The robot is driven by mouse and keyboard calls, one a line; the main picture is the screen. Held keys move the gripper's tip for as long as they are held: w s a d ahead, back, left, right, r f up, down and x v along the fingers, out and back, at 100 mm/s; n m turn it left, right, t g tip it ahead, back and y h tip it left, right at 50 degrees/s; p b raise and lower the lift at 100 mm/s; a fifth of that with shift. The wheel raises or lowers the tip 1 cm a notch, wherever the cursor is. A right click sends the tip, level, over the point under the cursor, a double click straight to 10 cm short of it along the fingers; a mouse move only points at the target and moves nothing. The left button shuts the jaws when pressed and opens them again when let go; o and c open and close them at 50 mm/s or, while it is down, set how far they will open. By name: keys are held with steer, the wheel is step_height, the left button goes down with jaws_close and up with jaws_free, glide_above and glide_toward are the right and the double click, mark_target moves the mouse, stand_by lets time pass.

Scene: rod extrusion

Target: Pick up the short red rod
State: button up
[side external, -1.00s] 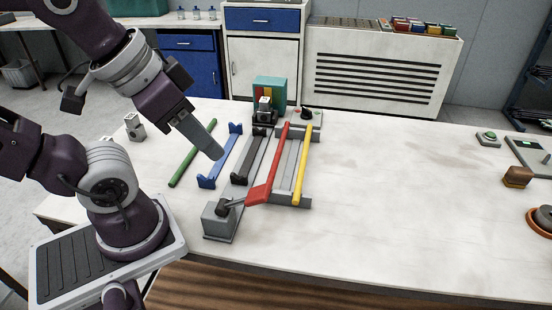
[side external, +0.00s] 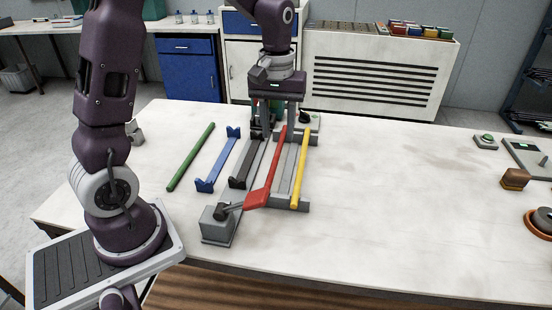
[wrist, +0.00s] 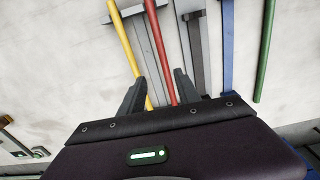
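The red rod (side external: 276,160) lies lengthwise on a grey rack, just left of the yellow rod (side external: 300,170). A wider red piece (side external: 258,197) on a grey block's lever meets its near end; I cannot tell if they are joined. My gripper (side external: 278,129) points down at the rod's far end. In the wrist view the red rod (wrist: 159,50) runs between the two open fingers of my gripper (wrist: 157,80), nearer the right one. The yellow rod (wrist: 126,45) passes by the left finger. I cannot tell how high the fingertips are above the rack.
A blue holder (side external: 219,162) and a dark holder (side external: 246,165) stand left of the red rod. A green rod (side external: 190,157) lies further left. The grey block (side external: 218,225) stands at the near end. The table right of the yellow rod (side external: 400,190) is clear.

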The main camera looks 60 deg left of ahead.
mark_target(275, 159)
steer(key=f, duration=0.5)
steer(key=a+f, duration=0.1)
steer(key=f, duration=0.2)
steer(key=shift+f, duration=0.1)
jaws_close()
